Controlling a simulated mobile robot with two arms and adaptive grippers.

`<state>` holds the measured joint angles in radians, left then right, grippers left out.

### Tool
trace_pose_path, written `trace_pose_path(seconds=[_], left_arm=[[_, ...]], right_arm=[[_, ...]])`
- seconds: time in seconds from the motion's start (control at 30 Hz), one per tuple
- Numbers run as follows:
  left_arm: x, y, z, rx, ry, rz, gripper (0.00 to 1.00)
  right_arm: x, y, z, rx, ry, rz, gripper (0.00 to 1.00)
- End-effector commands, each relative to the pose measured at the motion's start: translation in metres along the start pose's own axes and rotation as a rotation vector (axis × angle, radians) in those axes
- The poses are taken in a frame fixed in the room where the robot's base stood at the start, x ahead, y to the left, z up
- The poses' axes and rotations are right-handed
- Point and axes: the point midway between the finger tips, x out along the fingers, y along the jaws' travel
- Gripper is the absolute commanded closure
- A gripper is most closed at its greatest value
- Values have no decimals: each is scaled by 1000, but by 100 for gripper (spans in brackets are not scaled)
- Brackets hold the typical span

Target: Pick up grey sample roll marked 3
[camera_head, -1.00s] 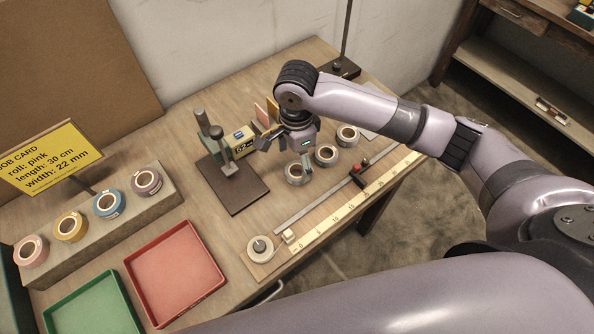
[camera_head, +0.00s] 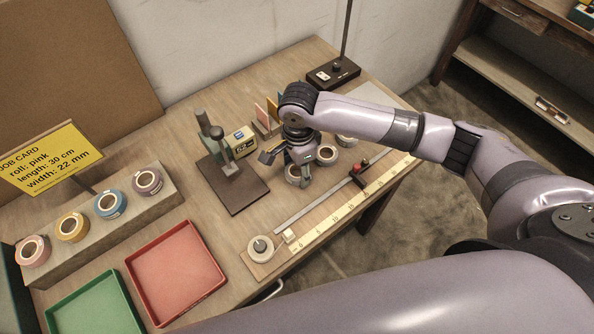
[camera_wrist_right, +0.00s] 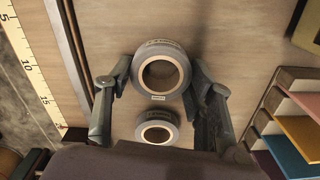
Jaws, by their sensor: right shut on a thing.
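My right gripper (camera_head: 293,168) is down at the leftmost of the grey sample rolls (camera_head: 290,177) on the table. In the right wrist view its fingers (camera_wrist_right: 160,74) close on opposite sides of that grey roll (camera_wrist_right: 161,53), whose ring lies flat with a pale label. The label is too small to read, so I cannot tell its number. In the head view the gripper partly hides this roll. A second grey roll (camera_head: 326,156) lies just beside it; it also shows in the right wrist view (camera_wrist_right: 156,143). A third grey roll (camera_head: 346,140) is partly behind my arm. My left gripper is out of view.
A ruler strip (camera_head: 330,222) with a tape roll (camera_head: 260,247) at its end runs along the front. A press stand (camera_head: 234,188) is left of the gripper. Red (camera_head: 180,277) and green trays (camera_head: 95,310) and a rack of coloured rolls (camera_head: 122,226) are left.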

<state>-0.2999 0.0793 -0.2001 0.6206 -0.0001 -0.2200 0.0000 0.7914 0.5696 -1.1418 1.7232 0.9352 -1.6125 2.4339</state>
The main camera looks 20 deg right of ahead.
Motion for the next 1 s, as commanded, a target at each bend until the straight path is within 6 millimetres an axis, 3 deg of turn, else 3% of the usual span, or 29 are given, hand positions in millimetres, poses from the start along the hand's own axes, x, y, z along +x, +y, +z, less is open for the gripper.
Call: trace_pose_path(seconds=[0.2,0.47,0.63,0.77,1.0], left_arm=[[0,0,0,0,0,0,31],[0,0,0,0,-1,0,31],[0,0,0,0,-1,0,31],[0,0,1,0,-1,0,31],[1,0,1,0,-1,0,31]], right_arm=[[0,0,0,0,0,0,69],[-2,0,0,0,-1,-1,69],[-13,0,0,-1,-1,-1,69],[-33,-1,1,-1,-2,-3,69],[-100,-2,1,-1,-3,-6,69]])
